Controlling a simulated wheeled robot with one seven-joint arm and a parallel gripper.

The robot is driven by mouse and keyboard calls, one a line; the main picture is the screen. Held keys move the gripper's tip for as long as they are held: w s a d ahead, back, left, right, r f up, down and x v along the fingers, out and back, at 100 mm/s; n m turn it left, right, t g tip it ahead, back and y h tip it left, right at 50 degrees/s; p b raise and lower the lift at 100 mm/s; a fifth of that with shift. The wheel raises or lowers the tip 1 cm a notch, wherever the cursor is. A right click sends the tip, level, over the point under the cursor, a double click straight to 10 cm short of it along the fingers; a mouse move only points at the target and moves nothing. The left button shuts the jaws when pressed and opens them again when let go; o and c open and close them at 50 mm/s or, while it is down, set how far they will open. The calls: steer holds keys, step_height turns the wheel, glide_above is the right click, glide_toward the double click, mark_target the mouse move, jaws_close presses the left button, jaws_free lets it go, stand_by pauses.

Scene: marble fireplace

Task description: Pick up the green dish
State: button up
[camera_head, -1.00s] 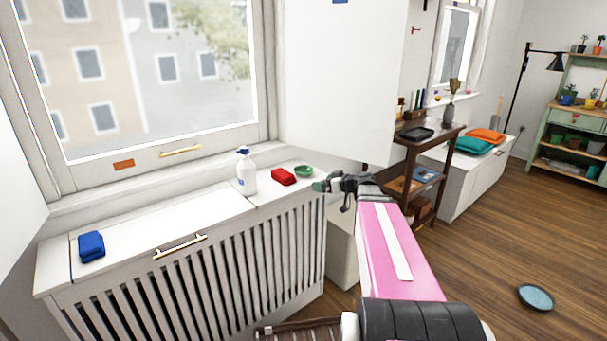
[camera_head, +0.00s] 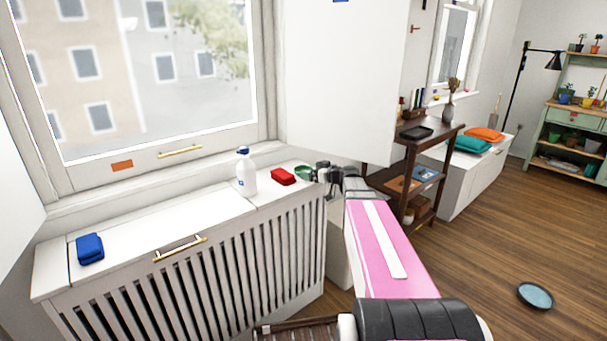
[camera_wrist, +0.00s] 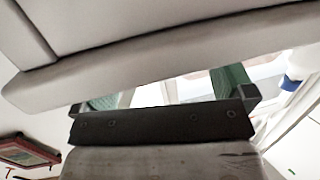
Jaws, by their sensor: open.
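The green dish (camera_head: 303,171) is a small bowl on the right end of the white radiator cover (camera_head: 205,213) in the head view. My gripper (camera_head: 318,173) is right beside the dish's right side and overlaps part of it in the picture. I cannot tell whether they touch. In the wrist view my open gripper (camera_wrist: 170,92) shows two green finger pads, apart, with no dish clearly seen between them. A pale slab hides the finger ends there.
A red bundle (camera_head: 283,176) lies just left of the dish, and a white spray bottle (camera_head: 245,171) stands left of that. A blue bundle (camera_head: 90,248) is at the far left. A white panel (camera_head: 345,80) hangs behind my gripper. A dark wooden table (camera_head: 420,145) stands to the right.

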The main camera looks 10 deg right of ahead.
mark_target(298, 168)
steer(key=x, duration=0.3)
steer(key=shift+w+a+f, duration=0.1)
steer(key=shift+w+a, duration=0.1)
steer(key=shift+w, duration=0.05)
steer(key=c, duration=0.8)
